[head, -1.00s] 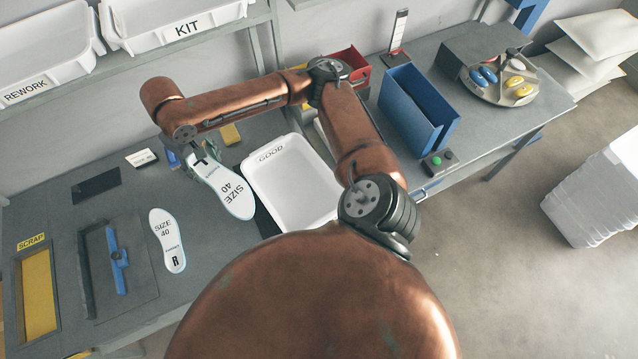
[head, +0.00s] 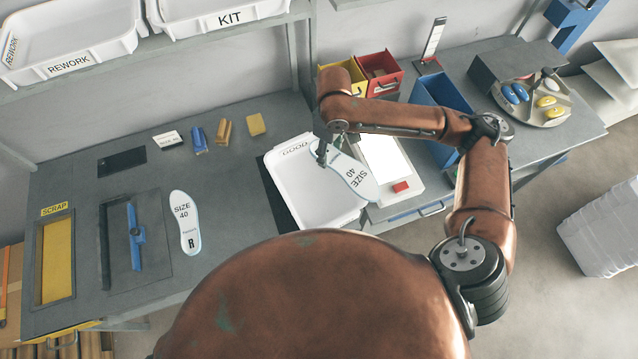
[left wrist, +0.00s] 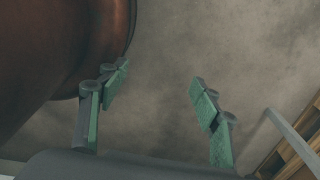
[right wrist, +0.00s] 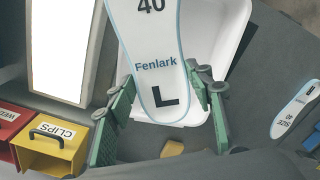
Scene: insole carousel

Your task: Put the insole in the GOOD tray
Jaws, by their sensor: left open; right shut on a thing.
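My right gripper (head: 324,151) is shut on a white insole (head: 353,177) marked SIZE 40, held above the right side of the white GOOD tray (head: 291,186). In the right wrist view the held insole (right wrist: 155,70) reads Fenlark and L, with its heel end between the fingers (right wrist: 160,103). The tray's inside looks empty where it shows; the arm and insole hide part of it. A second insole (head: 185,222), marked SIZE 40 and R, lies flat on the bench to the left. My left gripper (left wrist: 158,100) is open and empty over the floor in the left wrist view.
A lit white panel (head: 388,165) and a blue bin (head: 440,100) stand right of the tray. Yellow (head: 345,72) and red bins (head: 379,72) stand behind. The SCRAP opening (head: 55,262) and a blue-handled fixture (head: 136,236) are at left.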

